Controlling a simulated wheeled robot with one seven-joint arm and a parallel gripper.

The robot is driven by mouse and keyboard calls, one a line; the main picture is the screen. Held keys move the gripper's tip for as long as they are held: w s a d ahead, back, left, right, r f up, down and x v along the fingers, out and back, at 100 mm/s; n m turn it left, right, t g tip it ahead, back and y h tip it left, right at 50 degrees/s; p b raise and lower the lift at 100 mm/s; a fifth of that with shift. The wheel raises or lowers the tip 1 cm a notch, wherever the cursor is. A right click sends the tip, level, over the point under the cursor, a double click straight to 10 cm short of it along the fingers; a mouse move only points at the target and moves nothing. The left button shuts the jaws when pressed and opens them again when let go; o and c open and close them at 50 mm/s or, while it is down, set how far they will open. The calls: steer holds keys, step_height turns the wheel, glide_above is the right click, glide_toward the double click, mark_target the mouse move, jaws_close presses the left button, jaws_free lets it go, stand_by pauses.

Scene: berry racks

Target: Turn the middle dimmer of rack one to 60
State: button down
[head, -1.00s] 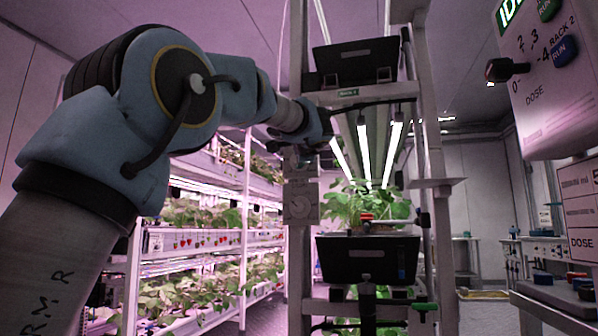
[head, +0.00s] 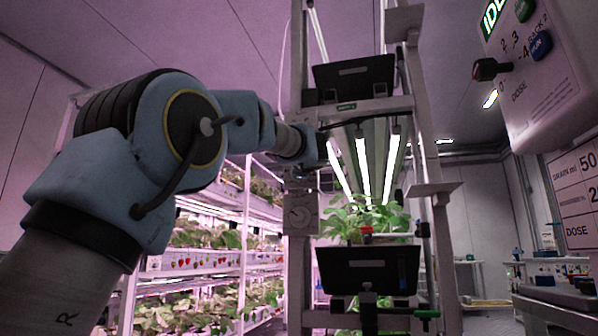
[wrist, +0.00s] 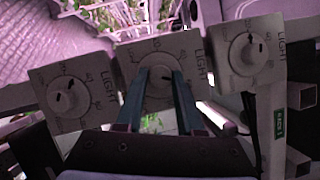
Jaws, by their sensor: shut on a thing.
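Three white dimmer plates marked LIGHT show in a slanted row in the wrist view. My gripper (wrist: 160,80) is shut on the round knob of the middle dimmer (wrist: 158,68), with a finger on either side. The fingers hide part of its dial, and I cannot read its setting. The left dimmer (wrist: 66,97) and right dimmer (wrist: 248,53) stand clear of the fingers. In the head view, one dimmer (head: 299,214) shows on the rack post below my wrist; my fingertips are not clear there.
Rack one has lit lamps (head: 363,168), green plants (head: 365,215) and a dark lower box (head: 368,268). A long plant rack (head: 243,240) stands behind at left. A white dosing panel (head: 540,70) hangs close at right. A shelf bracket (head: 433,189) juts from the right post.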

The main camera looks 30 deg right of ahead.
steer(key=c, duration=0.5)
jaws_free()
steer(key=shift+s, duration=0.1)
steer(key=b+v, duration=0.2)
steer(key=v, duration=0.8)
steer(key=shift+s+a+f, duration=0.1)
steer(key=shift+s+a, duration=0.05)
steer(key=shift+s, duration=0.15)
